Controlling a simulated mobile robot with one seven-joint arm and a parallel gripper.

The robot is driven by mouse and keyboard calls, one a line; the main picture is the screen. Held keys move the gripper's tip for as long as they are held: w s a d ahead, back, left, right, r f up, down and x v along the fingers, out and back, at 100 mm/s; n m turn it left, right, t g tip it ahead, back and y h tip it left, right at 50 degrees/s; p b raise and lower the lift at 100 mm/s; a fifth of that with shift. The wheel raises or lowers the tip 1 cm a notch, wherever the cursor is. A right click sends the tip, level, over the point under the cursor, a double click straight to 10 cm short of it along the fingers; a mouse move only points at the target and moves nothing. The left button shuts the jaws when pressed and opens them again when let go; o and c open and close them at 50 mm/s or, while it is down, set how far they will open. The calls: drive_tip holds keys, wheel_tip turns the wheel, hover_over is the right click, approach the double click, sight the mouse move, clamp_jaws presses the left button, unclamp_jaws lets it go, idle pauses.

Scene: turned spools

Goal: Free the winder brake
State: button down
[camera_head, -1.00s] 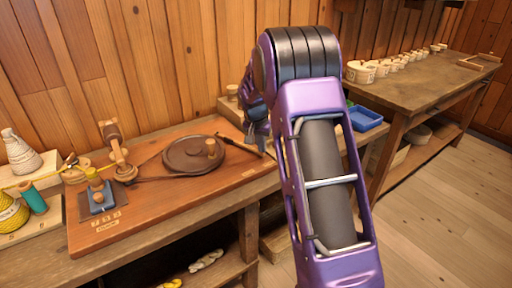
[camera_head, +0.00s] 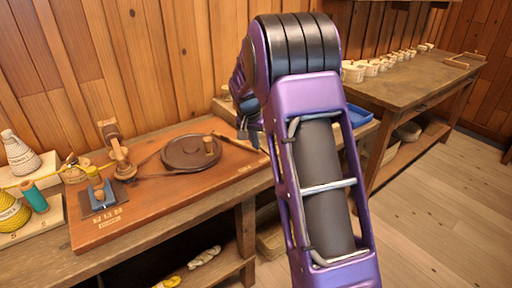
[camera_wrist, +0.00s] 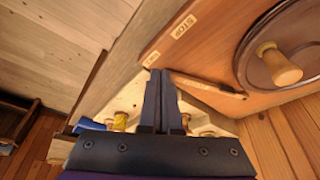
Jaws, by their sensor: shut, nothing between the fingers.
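The winder's reddish-brown board (camera_head: 150,220) lies on the bench, with a dark round wheel (camera_head: 190,153) and its wooden knob (camera_head: 209,146). A slim dark brake lever (camera_head: 238,146) lies at the board's right end; it also shows in the wrist view (camera_wrist: 210,84). A STOP label (camera_wrist: 183,27) and a smaller label (camera_wrist: 152,58), too small to read, are on the board near the lever. My gripper (camera_wrist: 160,76) is shut and empty, its tips beside the lever's end; I cannot tell if they touch. In the head view my arm partly hides the gripper (camera_head: 247,138).
At left stand a blue-based post (camera_head: 100,198), a teal spool (camera_head: 34,197) and a yellow yarn cone (camera_head: 10,215). A blue tray (camera_head: 358,116) lies behind my arm. A side table (camera_head: 425,75) holds several white pots. Floor at right is clear.

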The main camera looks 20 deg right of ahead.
drive_tip(key=d+v, duration=0.1)
drive_tip(key=v, duration=0.5)
drive_tip(key=shift+s+a+r, duration=0.2)
drive_tip(key=shift+s+a, duration=0.05)
drive_tip(key=shift+a, duration=0.1)
